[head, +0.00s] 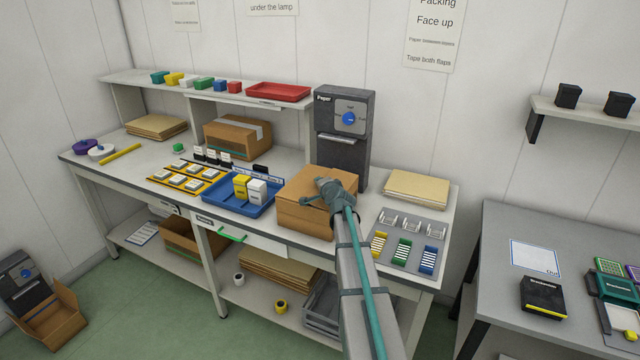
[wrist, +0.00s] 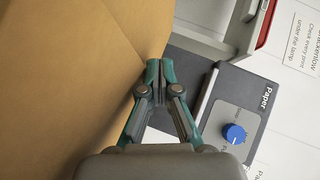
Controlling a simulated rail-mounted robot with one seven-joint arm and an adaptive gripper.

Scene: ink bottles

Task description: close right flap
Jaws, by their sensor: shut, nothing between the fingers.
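The brown cardboard box (head: 304,218) stands on the workbench in front of the paper dispenser. Its top looks mostly covered in the head view; the right flap's exact angle is hidden behind my gripper and arm. My gripper (head: 322,185) is at the box's top right, shut and empty. In the wrist view, cardboard (wrist: 70,75) fills the left side, with a crease between two panels. The shut fingertips (wrist: 160,70) are beside the cardboard's right edge; I cannot tell whether they touch it.
The paper dispenser (head: 343,145) stands close behind the box. A blue tray (head: 225,205) with yellow and white boxes is at its left. A grey holder (head: 408,247) with coloured packs and a stack of brown sheets (head: 416,188) lie at the right.

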